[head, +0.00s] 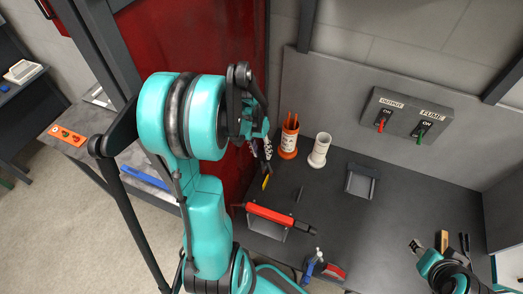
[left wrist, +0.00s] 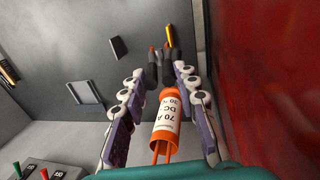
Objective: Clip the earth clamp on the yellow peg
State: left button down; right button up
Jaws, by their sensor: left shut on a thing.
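My left gripper (head: 262,152) reaches down over the workbench from the left. In the left wrist view its two padded fingers (left wrist: 158,85) stand on either side of a dark clamp (left wrist: 155,68) with reddish bits, and it is shut on this clamp. The yellow peg (head: 265,182) stands on the bench just below the fingertips in the head view. In the left wrist view the peg (left wrist: 171,36) shows just beyond the clamp. I cannot tell whether they touch. My right gripper (head: 417,247) is at the lower right; its jaw state is unclear.
An orange holder (head: 289,140) with rods and a white cup (head: 319,150) stand close to the left gripper. A red-handled tool (head: 272,215) lies on a rest in front. A red curtain (head: 205,40) hangs at left. A switch box (head: 403,115) is on the wall.

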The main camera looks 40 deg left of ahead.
aim_at(262, 162)
pick_arm(q)
jog(key=shift+f+b, duration=3.95)
jog(key=shift+f, duration=0.5)
jog(key=c, duration=1.8)
grip_release()
